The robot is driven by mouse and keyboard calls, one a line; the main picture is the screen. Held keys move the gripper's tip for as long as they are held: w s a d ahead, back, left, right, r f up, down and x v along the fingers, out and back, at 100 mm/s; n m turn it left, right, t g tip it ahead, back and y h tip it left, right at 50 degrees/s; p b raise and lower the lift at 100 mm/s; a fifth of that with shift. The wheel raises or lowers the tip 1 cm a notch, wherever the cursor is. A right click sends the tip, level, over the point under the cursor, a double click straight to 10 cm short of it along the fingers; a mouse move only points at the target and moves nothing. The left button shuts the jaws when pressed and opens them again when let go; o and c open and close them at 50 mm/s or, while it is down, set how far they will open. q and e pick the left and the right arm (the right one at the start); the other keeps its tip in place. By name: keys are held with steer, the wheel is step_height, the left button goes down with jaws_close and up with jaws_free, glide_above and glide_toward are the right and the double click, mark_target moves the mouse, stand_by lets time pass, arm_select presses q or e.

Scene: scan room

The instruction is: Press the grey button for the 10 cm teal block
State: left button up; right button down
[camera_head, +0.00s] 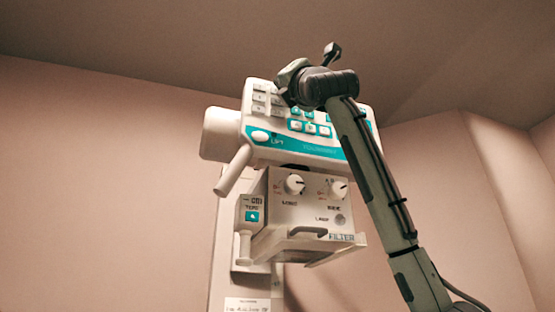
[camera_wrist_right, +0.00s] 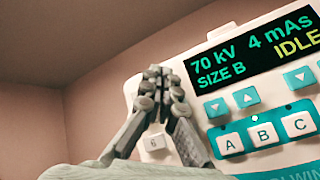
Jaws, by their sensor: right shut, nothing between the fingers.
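The control panel (camera_head: 300,148) is a tilted white box with a teal strip. Pale grey keys (camera_head: 259,97) stand in columns at its left side. In the wrist view one grey key marked 6 (camera_wrist_right: 154,143) shows between my fingers; other keys on that side are hidden behind them. My right gripper (camera_head: 284,88) is at the panel's upper left, and it also shows in the wrist view (camera_wrist_right: 157,74) with its fingertips together and empty. I cannot tell whether the tips touch a key. No teal block and no left gripper show.
The display (camera_wrist_right: 250,55) reads 70 kV, 4 mAs, SIZE B, IDLE. Keys A, B and C (camera_wrist_right: 263,134) sit below it, with teal arrow keys above them. A knob box (camera_head: 315,200) labelled FILTER hangs under the panel, with a handle (camera_head: 233,171) at the left.

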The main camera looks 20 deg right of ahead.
steer(key=shift+w+p, duration=0.35)
steer(key=shift+w, duration=0.1)
stand_by(0.4)
stand_by(0.3)
steer(key=shift+s, duration=0.8)
steer(key=shift+s, duration=0.1)
steer(key=s+b, duration=0.1)
steer(key=s, duration=0.3)
steer(key=shift+s+d, duration=0.1)
steer(key=shift+s, duration=0.3)
stand_by(0.5)
